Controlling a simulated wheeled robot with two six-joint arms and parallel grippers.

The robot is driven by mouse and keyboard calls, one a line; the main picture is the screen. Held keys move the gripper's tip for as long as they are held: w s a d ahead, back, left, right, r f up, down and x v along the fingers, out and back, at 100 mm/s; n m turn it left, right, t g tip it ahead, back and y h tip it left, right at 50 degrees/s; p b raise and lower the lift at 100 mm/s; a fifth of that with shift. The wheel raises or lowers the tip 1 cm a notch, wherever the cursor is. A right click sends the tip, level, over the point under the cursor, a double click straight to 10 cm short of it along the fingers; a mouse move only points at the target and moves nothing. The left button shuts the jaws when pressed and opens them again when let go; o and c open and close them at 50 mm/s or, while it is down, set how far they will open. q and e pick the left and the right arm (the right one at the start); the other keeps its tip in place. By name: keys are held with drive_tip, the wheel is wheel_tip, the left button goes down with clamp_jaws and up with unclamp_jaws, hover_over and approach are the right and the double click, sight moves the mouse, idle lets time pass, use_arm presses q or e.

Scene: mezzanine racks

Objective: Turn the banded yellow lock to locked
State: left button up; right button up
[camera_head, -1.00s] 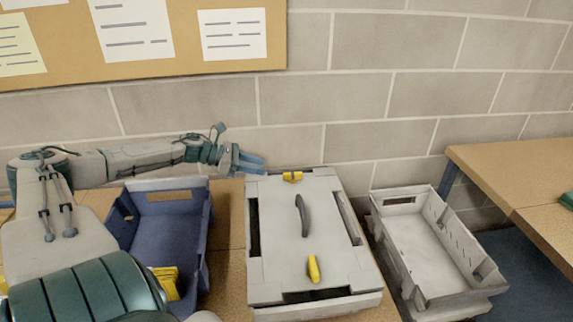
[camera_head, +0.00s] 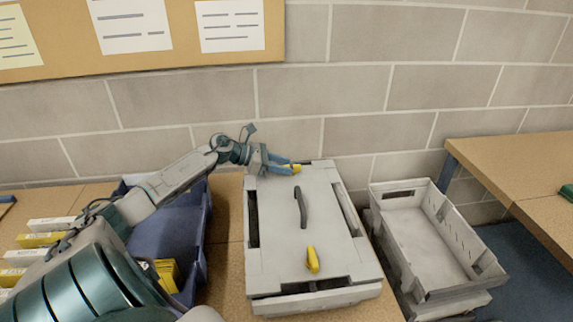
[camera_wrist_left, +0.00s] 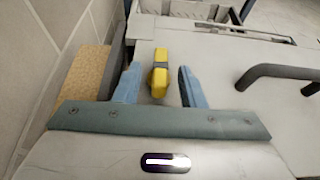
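The banded yellow lock (camera_head: 297,168) sits at the far edge of the pale grey case (camera_head: 275,225), partly hidden by my fingers. In the left wrist view this lock (camera_wrist_left: 160,84) is yellow with a grey band across it. My left gripper (camera_head: 285,165) is at the lock. In the wrist view my gripper (camera_wrist_left: 158,78) is open, with one blue finger on each side of the lock and a gap on both sides. A second, plain yellow lock (camera_head: 312,260) is at the case's near edge. My right gripper is not in view.
A dark curved handle (camera_head: 300,207) rises from the middle of the lid. A blue bin (camera_head: 207,225) stands left of the case and a grey open crate (camera_head: 385,222) right of it. The block wall (camera_head: 350,105) is close behind.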

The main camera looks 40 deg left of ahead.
use_arm(q)
drive_tip(key=shift+w+d+f, duration=0.25)
drive_tip(key=shift+w+d, duration=0.2)
drive_tip(key=shift+w, duration=0.05)
clamp_jaws()
